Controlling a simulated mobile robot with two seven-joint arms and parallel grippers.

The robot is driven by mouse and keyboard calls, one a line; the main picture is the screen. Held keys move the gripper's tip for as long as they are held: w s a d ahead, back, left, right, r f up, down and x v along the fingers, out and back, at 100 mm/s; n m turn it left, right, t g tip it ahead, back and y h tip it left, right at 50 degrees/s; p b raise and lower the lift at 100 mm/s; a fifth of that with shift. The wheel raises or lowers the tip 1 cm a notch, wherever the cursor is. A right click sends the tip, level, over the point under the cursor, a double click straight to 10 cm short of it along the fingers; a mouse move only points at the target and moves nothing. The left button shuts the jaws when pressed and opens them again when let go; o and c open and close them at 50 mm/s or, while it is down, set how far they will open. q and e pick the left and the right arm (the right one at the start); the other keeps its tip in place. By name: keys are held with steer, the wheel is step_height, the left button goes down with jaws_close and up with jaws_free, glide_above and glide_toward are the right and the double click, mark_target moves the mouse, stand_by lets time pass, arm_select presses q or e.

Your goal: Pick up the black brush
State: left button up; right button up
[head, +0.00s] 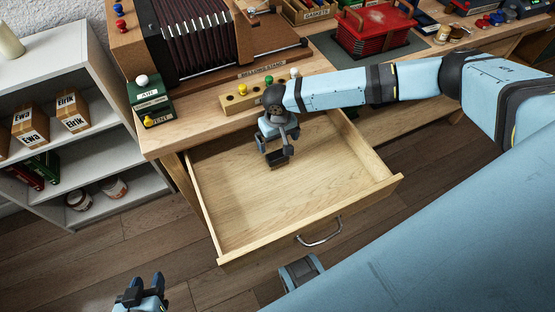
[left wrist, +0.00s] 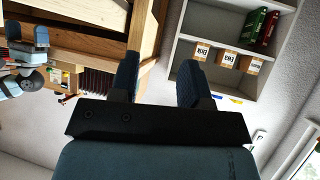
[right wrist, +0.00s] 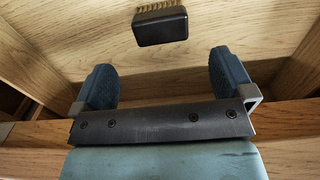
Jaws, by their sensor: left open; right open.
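The black brush (right wrist: 160,28) shows in the right wrist view, with a black body and tan bristles, lying in the open wooden drawer (head: 300,205). It is ahead of the fingertips of my right gripper (right wrist: 160,76), centred between them and apart from them. In the head view my right gripper (head: 277,150) hangs over the back of the drawer, open and empty, and largely covers the brush there. My left gripper (head: 142,288) is low at the bottom left of the head view, away from the drawer. Its fingers (left wrist: 158,80) are apart with nothing between them.
The drawer's side walls and front with its handle (head: 320,232) surround the right gripper's space. The drawer floor toward the front is clear. A shelf (head: 70,105) stands left.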

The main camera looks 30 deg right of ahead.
mark_target(278, 155)
step_height(278, 155, down, 10)
steer(key=shift+b, duration=0.8)
steer(key=c, duration=0.9)
